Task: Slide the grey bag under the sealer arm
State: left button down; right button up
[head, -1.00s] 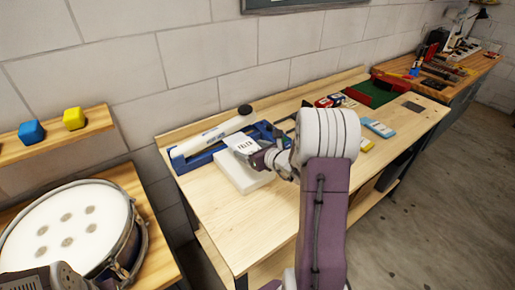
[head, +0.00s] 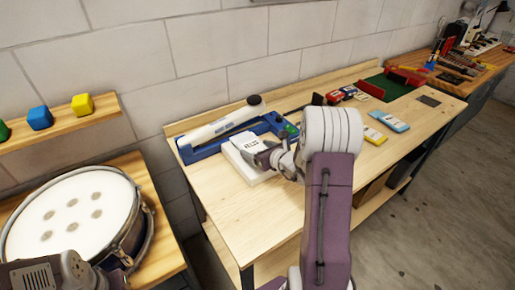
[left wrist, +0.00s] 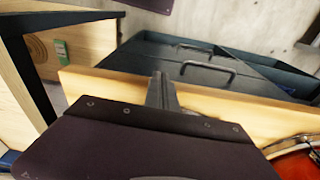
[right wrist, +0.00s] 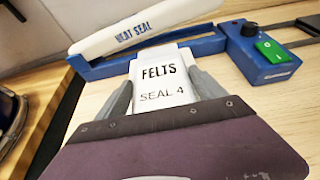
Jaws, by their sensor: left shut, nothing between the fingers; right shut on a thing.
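The pale grey bag, labelled FELTS SEAL 4, (right wrist: 165,72) is held flat between the fingers of my right gripper (right wrist: 165,90). The heat sealer has a white arm (right wrist: 140,30) and a blue base (right wrist: 212,46). The bag's far edge is at the near side of the blue base; I cannot tell whether any of it is under the arm. In the head view the bag (head: 243,141) is over a white block (head: 251,174), just in front of the sealer arm (head: 219,126). My left gripper (left wrist: 160,90) is shut and empty, away from the sealer.
A green switch (right wrist: 270,48) is on the sealer's right end. Yellow and blue packets (head: 392,121) lie farther right on the bench (head: 235,215). A drum (head: 70,220) stands at left. The bench front is mostly clear.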

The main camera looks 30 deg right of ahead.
aim_at(246, 142)
notch_tip(246, 142, down, 2)
jog(key=shift+w+f+b, duration=0.1)
jog(key=shift+w+b, duration=0.05)
jog(key=shift+b, duration=0.4)
jog(key=shift+w+a+b, duration=0.15)
jog(key=shift+w+b, duration=0.1)
jog(key=shift+w, duration=1.6)
jog(key=shift+w+a+b, duration=0.15)
jog(key=shift+w+b, duration=0.1)
jog(key=shift+w, duration=1.55)
jog(key=o, duration=1.4)
jog(key=v, duration=0.9)
jog(key=shift+b, duration=0.4)
